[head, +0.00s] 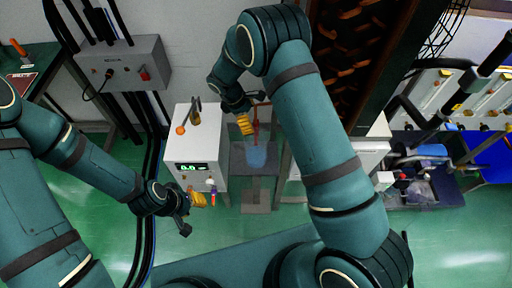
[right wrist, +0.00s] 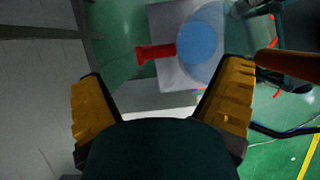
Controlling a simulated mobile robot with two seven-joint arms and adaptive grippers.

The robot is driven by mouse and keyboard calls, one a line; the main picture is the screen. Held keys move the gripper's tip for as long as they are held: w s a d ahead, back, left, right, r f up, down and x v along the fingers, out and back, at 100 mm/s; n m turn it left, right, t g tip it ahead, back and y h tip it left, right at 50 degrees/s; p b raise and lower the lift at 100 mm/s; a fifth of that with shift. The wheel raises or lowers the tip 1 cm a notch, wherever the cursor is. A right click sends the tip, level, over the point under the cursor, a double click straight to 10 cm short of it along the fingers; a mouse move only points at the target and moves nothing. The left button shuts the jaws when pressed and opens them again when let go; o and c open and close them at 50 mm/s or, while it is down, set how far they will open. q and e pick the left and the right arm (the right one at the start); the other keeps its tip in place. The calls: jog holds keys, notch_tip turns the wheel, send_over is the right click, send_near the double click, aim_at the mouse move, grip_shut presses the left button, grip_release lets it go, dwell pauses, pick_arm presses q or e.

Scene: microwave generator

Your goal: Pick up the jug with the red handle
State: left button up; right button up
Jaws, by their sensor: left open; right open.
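The jug (head: 256,156) is bluish and see-through, with a red handle (head: 256,124). It stands on a grey stand in the middle of the head view. In the right wrist view the jug (right wrist: 196,42) shows from above, its red handle (right wrist: 155,53) pointing left. My right gripper (right wrist: 165,78) is open and empty. The handle lies beyond and between its yellow fingers, with a gap, not touching. In the head view my right gripper (head: 246,122) is just left of the handle. My left gripper (head: 190,208) is open and empty, lower left of the jug, beside a white box.
A white box (head: 185,160) with a green display stands left of the jug. A dark rack (head: 350,60) rises at the right. A grey control box (head: 122,66) hangs on the wall. Green floor is clear at the lower right.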

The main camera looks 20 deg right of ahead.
aim_at(256, 126)
jog(key=x, duration=0.2)
jog(key=b+x, duration=0.1)
jog(key=x, duration=0.2)
jog(key=shift+d, duration=0.25)
jog(key=c, duration=1.4)
